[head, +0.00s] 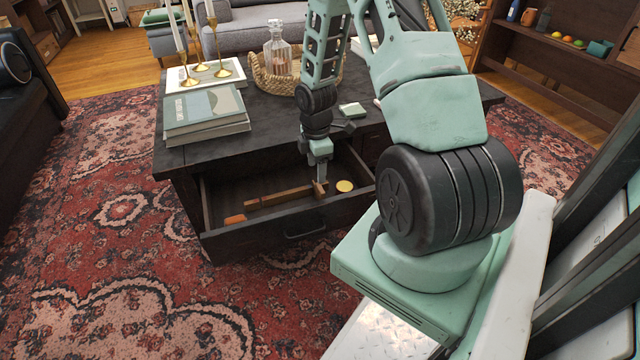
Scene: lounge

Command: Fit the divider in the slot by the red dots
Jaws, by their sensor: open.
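The coffee table's drawer (305,226) is pulled open toward me. A long wooden strip (278,198), which looks like the divider, lies lengthwise in it, slightly slanted. My gripper (320,187) points down into the drawer at the strip's right end. Its jaws are open; the fingertips are small here, and I cannot tell whether they touch the strip. I cannot make out the red dots or the slot.
An orange item (235,219) lies at the drawer's left and a yellow round item (344,186) at its right. On the table (185,155) are stacked books (205,112), brass candlesticks (218,50) and a wicker tray (262,82) with a decanter (278,52). Patterned rug surrounds it.

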